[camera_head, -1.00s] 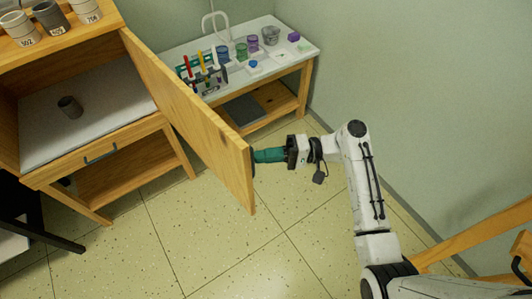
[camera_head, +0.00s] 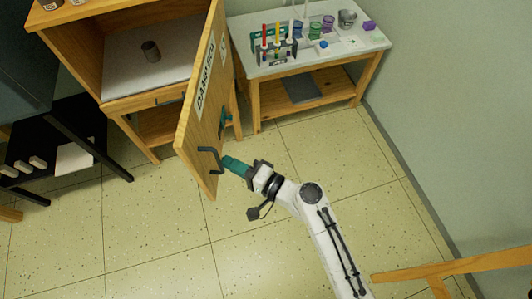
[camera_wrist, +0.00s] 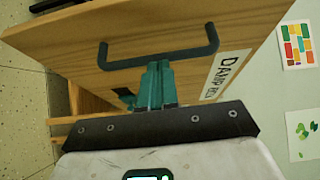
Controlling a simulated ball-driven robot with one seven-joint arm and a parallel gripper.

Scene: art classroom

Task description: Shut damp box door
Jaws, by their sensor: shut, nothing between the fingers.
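The damp box (camera_head: 112,50) is a wooden cabinet at the upper left of the head view. Its door (camera_head: 205,110) stands open, swung out toward me, and bears a "DAMP BOX" label (camera_head: 206,76). A dark bar handle (camera_head: 211,158) is near the door's free edge and also crosses the wrist view (camera_wrist: 158,58). My gripper (camera_head: 226,161) has teal fingers, shut and empty, at the door's outer face close to the handle. In the wrist view the fingertips (camera_wrist: 157,68) are just at the handle bar; I cannot tell whether they touch.
A white-topped table (camera_head: 300,62) with a tool rack (camera_head: 274,48) and cups stands right of the door. A black rack (camera_head: 75,140) is at the left. Floor in front is clear. A wooden frame (camera_head: 450,268) is at lower right.

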